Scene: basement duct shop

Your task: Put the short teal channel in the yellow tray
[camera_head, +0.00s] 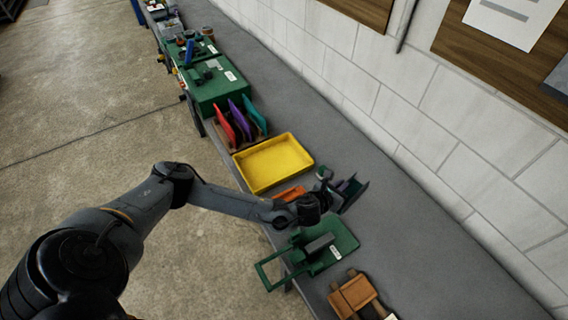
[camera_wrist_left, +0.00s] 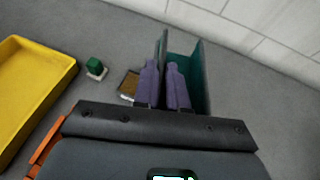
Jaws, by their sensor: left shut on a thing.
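My left gripper (camera_head: 345,185) is shut on a teal channel (camera_head: 354,195), beyond the near end of the yellow tray. In the left wrist view the two purple-grey fingers (camera_wrist_left: 163,88) pinch one upright wall of the channel (camera_wrist_left: 201,75); the other wall stands to the right. Whether the channel touches the bench is unclear. The yellow tray (camera_head: 249,183) lies on the bench and looks empty; it also shows at the left of the left wrist view (camera_wrist_left: 70,70). My right gripper is in neither view.
A rack with red, purple and teal pieces (camera_head: 240,120) stands past the tray. An orange item (camera_head: 290,193) lies beside my left wrist. A green tool with a handle (camera_head: 335,236) and a brown wooden piece (camera_head: 355,294) sit nearer. Bench by the wall (camera_head: 400,190) is clear.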

